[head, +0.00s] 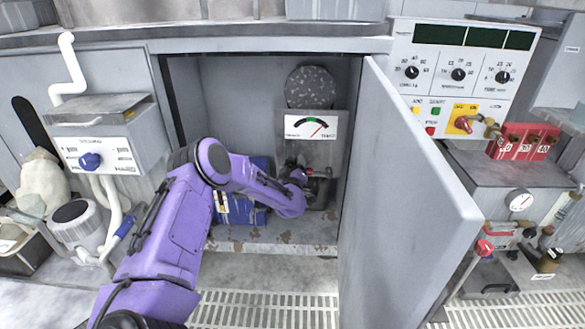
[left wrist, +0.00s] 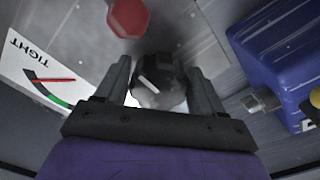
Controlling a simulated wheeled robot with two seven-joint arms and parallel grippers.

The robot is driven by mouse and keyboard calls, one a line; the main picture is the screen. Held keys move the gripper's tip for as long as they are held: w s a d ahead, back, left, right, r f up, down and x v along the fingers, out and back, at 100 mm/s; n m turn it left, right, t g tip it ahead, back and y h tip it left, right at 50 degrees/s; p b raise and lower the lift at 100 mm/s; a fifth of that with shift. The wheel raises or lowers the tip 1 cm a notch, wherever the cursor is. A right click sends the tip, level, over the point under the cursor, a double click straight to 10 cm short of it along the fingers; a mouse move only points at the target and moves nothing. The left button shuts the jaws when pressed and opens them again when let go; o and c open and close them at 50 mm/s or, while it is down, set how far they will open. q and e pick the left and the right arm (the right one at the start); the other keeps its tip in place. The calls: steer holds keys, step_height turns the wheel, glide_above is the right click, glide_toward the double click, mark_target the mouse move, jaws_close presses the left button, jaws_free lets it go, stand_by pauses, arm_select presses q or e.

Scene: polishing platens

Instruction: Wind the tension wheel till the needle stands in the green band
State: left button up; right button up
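The tension gauge (head: 297,131) is a white plate inside the open cabinet with a green band at its top. Its red needle points up and right, right of the green band on the TIGHT side. Part of the gauge shows upside down in the left wrist view (left wrist: 38,62). The dark tension wheel (left wrist: 158,88) has a white mark and sits between the fingers of my left gripper (left wrist: 160,82), which appear closed on its sides. In the head view my left gripper (head: 293,172) hides most of the wheel. My right gripper is not in view.
The open grey cabinet door (head: 400,200) stands right of my left arm. A red knob (left wrist: 128,16) is close to the wheel. A blue box (head: 240,208) stands on the cabinet floor, left of my gripper. A mottled grey disc (head: 310,87) is above the gauge.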

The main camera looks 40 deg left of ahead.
arm_select(q)
steer(key=c, duration=0.6)
steer(key=shift+n, duration=0.3)
steer(key=n, duration=0.3)
steer(key=shift+d+f+b, duration=0.1)
steer(key=shift+b, duration=0.25)
steer(key=shift+n+b, duration=0.45)
steer(key=shift+n, duration=1.75)
steer(key=o, duration=1)
steer(key=shift+o, duration=0.2)
